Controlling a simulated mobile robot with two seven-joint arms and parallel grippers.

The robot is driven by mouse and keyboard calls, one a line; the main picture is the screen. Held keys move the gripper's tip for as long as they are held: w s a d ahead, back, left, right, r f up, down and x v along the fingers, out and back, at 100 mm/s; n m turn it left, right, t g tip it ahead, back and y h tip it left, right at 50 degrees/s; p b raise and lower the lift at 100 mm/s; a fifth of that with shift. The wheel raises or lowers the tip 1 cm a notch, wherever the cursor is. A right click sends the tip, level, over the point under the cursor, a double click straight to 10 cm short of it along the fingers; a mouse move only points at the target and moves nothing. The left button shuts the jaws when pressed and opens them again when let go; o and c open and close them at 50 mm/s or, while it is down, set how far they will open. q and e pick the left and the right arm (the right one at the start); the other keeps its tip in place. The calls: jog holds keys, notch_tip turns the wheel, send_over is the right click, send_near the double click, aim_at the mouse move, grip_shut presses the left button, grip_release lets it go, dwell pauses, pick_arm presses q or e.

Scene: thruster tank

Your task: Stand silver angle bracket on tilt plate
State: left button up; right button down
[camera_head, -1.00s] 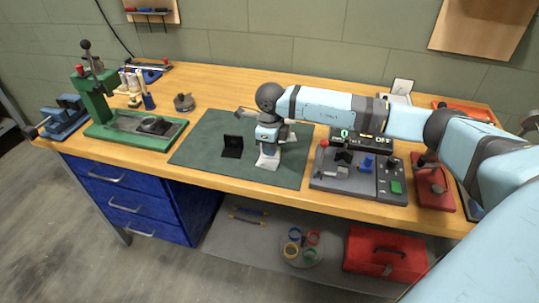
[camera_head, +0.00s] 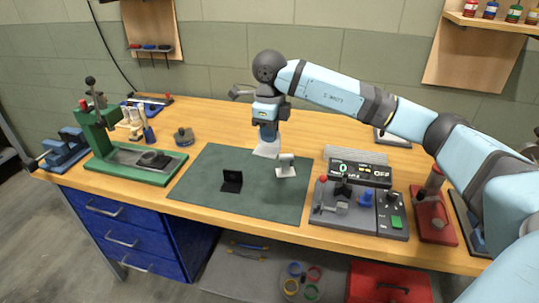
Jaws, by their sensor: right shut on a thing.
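My right gripper (camera_head: 268,134) is above the back part of the green mat, pointing down, and shut on a pale flat-ended piece (camera_head: 265,150), which looks like the silver angle bracket. The fingers hide its upper part. The piece is held clear of the mat. A second pale angled piece (camera_head: 286,170) stands on the mat just right of and nearer than the gripper. A black angle bracket (camera_head: 232,181) stands on the mat to the left. I cannot tell for sure which thing is the tilt plate. My left gripper is out of view.
The green mat (camera_head: 205,190) is mostly clear. Right of it is a control console (camera_head: 330,220) with a lit display (camera_head: 361,172), and a grey ribbed plate (camera_head: 352,154) behind. A green press (camera_head: 130,172) stands left. A red-based device (camera_head: 433,222) stands far right.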

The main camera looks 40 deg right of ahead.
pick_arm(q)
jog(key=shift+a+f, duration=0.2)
pick_arm(e)
jog(key=shift+r, duration=1.6)
jog(key=shift+a+f+n, duration=0.4)
jog(key=shift+f+n, duration=0.05)
jog(key=shift+n, duration=0.45)
jog(key=a+f+n, duration=0.6)
jog(key=n, duration=0.7)
jog(key=a+f+n, duration=0.6)
jog(key=n, duration=0.8)
pick_arm(q)
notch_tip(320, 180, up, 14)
jog(key=p, duration=1.6)
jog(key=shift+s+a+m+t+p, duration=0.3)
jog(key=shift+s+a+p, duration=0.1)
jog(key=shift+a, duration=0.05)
pick_arm(e)
jog(key=s+r, duration=1.1)
jog(key=r, duration=0.1)
jog(key=shift+d+r, duration=0.25)
jog(key=shift+r, duration=0.1)
